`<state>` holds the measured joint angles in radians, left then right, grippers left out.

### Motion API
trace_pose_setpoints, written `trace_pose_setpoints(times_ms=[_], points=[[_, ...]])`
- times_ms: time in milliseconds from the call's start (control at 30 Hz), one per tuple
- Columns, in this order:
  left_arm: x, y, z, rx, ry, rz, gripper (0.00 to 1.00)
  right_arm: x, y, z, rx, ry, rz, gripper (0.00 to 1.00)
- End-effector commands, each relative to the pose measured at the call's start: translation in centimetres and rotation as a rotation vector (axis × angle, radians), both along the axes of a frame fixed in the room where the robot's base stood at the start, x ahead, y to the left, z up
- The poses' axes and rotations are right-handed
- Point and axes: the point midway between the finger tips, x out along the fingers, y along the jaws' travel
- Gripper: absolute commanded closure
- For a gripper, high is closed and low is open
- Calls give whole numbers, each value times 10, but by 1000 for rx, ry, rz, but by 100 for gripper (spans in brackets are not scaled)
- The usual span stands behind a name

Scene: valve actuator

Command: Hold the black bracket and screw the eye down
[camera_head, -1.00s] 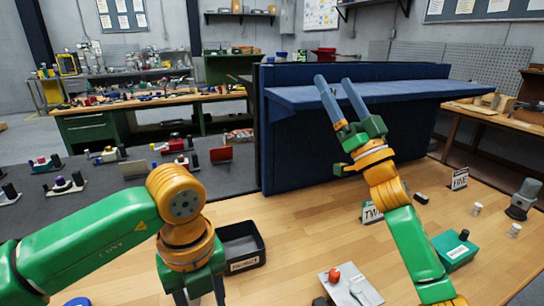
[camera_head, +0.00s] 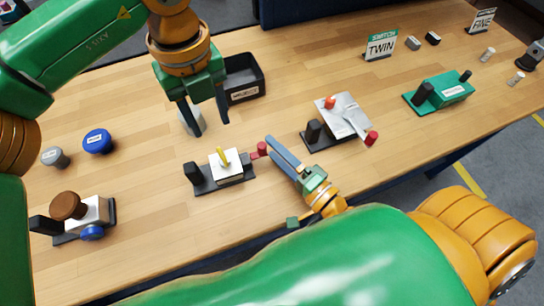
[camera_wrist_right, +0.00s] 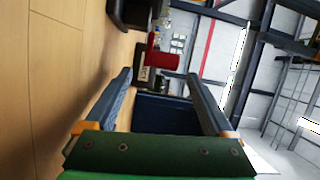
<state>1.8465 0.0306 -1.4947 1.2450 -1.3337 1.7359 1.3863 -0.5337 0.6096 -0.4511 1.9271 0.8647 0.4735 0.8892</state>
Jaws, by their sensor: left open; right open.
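A small device has a black base with an upright black bracket (camera_head: 193,173) at its left end, a white block (camera_head: 226,166) with a yellow pin (camera_head: 223,155), and a red knob (camera_head: 262,149) on the right. I cannot tell which part is the eye. My left gripper (camera_head: 211,129) is open and empty, pointing down above the table behind this device. My right gripper (camera_head: 269,146) is open, with its fingertips close to the red knob. In the right wrist view, the red knob (camera_wrist_right: 163,59) stands just beyond the open fingers (camera_wrist_right: 158,76); contact is not clear.
A silver-plated device (camera_head: 343,114) and a green device (camera_head: 440,92) stand to the right. A brown-knobbed device (camera_head: 80,215) and blue cap (camera_head: 97,141) are at left.

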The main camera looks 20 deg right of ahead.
Motion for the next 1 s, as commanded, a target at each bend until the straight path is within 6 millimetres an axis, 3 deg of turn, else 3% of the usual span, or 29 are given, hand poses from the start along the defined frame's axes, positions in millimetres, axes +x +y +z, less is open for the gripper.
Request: trace_pose_setpoints(times_ms=[167,500,833,867,1000], points=[[0,0,0,0,0,0,50,-13,20,-1,97,40,87,12],[0,0,0,0,0,0,50,39,45,-1,107,42,90,12],[0,0,0,0,0,0,50,48,49,-1,104,44,91,12],[0,0,0,0,0,0,50,48,49,-1,104,44,91,15],[0,0,0,0,0,0,50,48,49,-1,104,44,91,53]])
